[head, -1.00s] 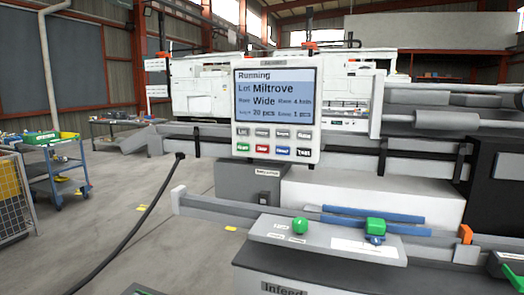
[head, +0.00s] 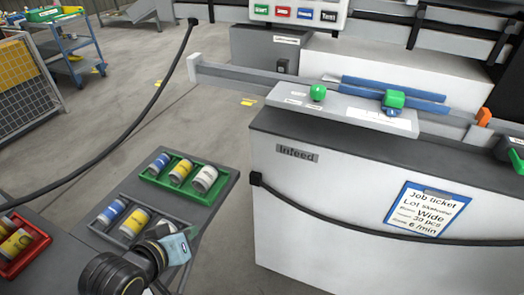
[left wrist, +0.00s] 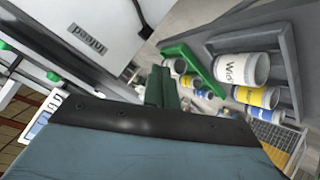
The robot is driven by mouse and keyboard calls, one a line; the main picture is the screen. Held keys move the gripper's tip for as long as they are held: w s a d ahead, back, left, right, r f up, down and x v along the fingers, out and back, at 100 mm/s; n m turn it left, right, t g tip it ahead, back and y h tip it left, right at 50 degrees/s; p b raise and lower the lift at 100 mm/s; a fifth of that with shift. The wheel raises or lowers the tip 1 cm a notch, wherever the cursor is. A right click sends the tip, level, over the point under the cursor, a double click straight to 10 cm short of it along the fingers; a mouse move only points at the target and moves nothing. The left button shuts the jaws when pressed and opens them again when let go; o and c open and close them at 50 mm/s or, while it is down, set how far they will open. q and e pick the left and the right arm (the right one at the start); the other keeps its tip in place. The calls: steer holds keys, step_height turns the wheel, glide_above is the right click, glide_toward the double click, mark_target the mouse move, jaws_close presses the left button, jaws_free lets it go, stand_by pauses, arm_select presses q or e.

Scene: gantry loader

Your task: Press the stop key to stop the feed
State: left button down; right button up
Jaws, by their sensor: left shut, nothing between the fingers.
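The lower part of the control panel (head: 300,27) shows at the top edge of the head view, its screen out of frame. Its lower row of keys is green, red, blue and black. The red key (head: 283,12) is second from the left and looks like the stop key, though its label is small. My left gripper (head: 189,234) is shut and empty, low over the tray of cans at the lower left, well below and left of the panel. Its shut fingers (left wrist: 162,85) also show in the left wrist view. My right gripper is out of view.
A dark tray (head: 226,190) holds cans, some in a green bin (head: 147,178). A red bin (head: 40,243) is at the far left. The infeed cabinet (head: 300,215) carries a job ticket (head: 427,209) and a black cable. Open floor lies left.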

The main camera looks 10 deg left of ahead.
arm_select(q)
steer(key=w+a+r+n+t+h, duration=0.1)
steer(key=r+n+t, duration=0.3)
steer(key=r, duration=0.5)
steer(key=w+a+r+n+t+h, duration=0.1)
steer(key=w+r+n+t+h, duration=0.2)
steer(key=r, duration=0.7)
steer(key=w+a+r+n+t+h+p, duration=0.1)
steer(key=r+n+t, duration=0.4)
steer(key=r, duration=0.5)
steer(key=shift+w+n+t+h, duration=0.4)
steer(key=shift+w+t+h, duration=0.4)
steer(key=shift+w+t, duration=0.2)
